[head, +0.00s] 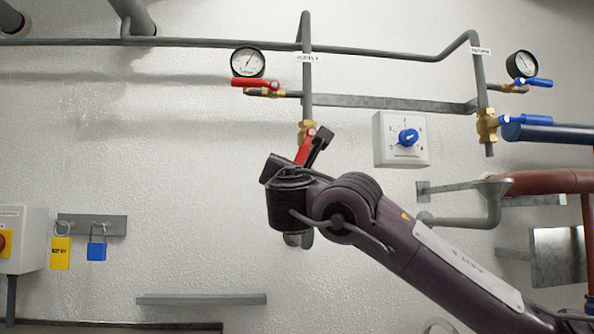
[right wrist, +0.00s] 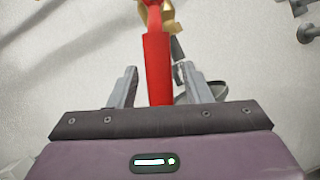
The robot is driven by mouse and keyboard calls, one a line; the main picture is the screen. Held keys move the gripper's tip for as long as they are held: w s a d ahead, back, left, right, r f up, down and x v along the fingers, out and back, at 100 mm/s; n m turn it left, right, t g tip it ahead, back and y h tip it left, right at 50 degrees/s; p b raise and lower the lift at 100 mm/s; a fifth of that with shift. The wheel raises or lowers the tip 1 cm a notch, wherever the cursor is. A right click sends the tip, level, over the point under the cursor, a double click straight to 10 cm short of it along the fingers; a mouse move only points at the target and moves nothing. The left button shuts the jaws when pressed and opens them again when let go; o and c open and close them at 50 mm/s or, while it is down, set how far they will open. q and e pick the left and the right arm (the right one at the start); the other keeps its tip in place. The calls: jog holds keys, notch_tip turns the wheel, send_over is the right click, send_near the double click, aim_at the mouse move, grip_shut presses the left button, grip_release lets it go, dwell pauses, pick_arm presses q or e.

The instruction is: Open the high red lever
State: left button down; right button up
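The high red lever (head: 255,83) lies level on a small brass valve under the left gauge. A lower red lever (head: 304,152) hangs tilted down from a brass valve (head: 307,130) on the supply pipe. My right gripper (head: 312,148) is at this lower lever, below the high one, largely hidden behind its own arm in the head view. In the right wrist view a red lever (right wrist: 158,68) runs between the two spread fingers of my right gripper (right wrist: 160,82), with a visible gap on each side. My left gripper is not in view.
A gauge (head: 247,62) sits just above the high lever. A grey pipe (head: 306,70) stands right of it. A white box with a blue knob (head: 408,137) is right of my gripper. Blue levers (head: 525,120) are farther right.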

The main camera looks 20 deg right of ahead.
jog(key=b+v, duration=0.3)
jog(key=v, duration=0.5)
jog(key=shift+r, duration=0.1)
dwell(0.3)
